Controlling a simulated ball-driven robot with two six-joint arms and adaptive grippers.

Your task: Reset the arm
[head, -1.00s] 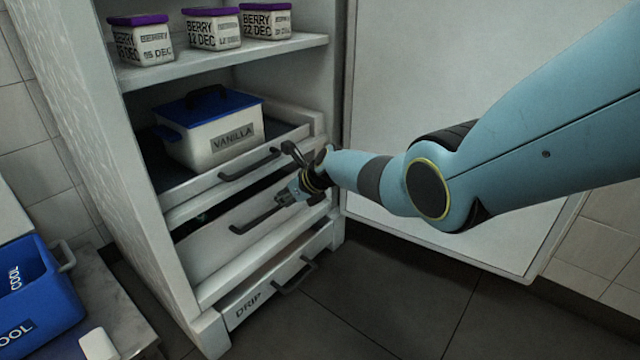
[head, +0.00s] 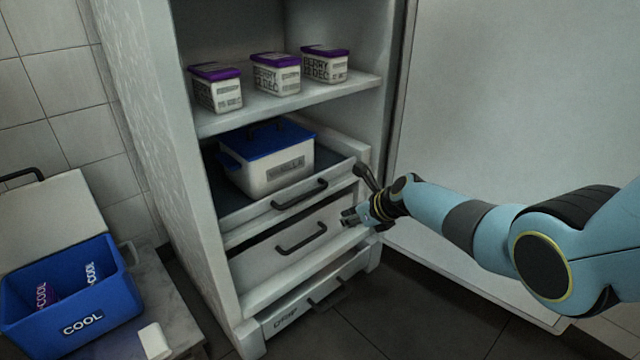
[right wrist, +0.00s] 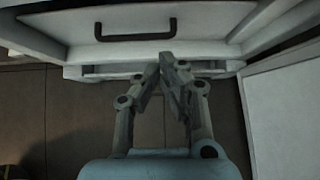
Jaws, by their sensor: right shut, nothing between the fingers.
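My right gripper (head: 352,214) is shut and empty. In the head view it is in front of the right part of the middle drawer (head: 270,245), to the right of that drawer's black handle (head: 302,238). In the right wrist view its fingertips (right wrist: 167,68) meet below a black drawer handle (right wrist: 135,32), apart from it. My right arm reaches in from the right. My left gripper is in neither view.
The open fridge holds a white, blue-lidded vanilla box (head: 275,172) in its upper drawer. Several purple-lidded berry tubs (head: 277,77) stand on the shelf (head: 290,108). The open door (head: 500,110) is at right. A blue cooler (head: 75,315) stands at left.

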